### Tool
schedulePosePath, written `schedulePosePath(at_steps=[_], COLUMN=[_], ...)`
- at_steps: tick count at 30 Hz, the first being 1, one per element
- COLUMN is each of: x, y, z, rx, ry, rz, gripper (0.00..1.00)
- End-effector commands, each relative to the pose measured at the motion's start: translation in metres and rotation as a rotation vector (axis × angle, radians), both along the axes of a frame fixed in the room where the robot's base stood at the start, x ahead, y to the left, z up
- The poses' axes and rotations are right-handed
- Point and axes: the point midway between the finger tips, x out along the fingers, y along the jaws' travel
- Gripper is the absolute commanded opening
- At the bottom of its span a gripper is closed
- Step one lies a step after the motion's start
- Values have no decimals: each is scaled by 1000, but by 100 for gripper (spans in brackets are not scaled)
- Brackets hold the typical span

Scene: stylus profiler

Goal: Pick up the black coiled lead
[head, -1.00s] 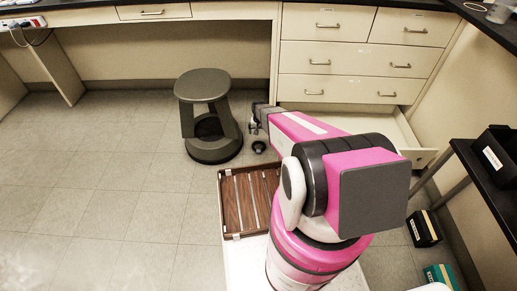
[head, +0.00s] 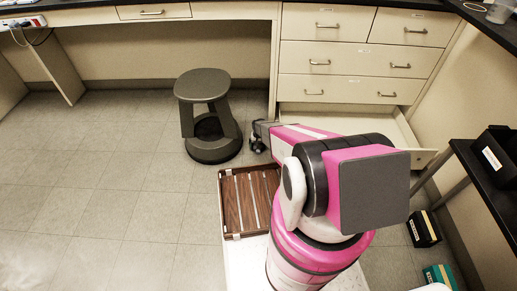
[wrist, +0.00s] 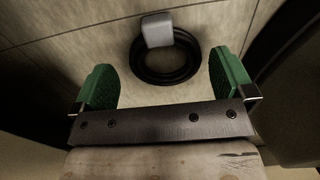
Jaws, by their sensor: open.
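The black coiled lead (wrist: 166,62) lies in rings on a pale, lined surface that looks like the floor, in the upper middle of the wrist view. A grey block (wrist: 157,29) sits on the far side of its rings. My gripper (wrist: 163,82) is open, its two green-padded fingers spread wide on either side of the lead. The lead is beyond the fingertips and nothing is between the pads. In the head view my arm hides most of the gripper, and the lead cannot be clearly told from the dark gripper parts.
A dark grey stool (head: 203,85) stands just left of my gripper. Right of it a low drawer (head: 418,154) is pulled open under the shut drawers. A brown wooden tray (head: 232,205) lies in front of my arm. The floor at left is clear.

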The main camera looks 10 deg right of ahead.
Motion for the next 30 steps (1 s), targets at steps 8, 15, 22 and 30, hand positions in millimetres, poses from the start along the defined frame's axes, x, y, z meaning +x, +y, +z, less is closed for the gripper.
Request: schedulePosePath(at_steps=[8,15,22,30], x=[0,-1,-1,-1], y=[1,1,1,1], z=[-38,-40,-40,-40], rx=[0,0,0,0], ry=[1,0,0,0], rz=[0,0,0,0], gripper=[100,100,28,9])
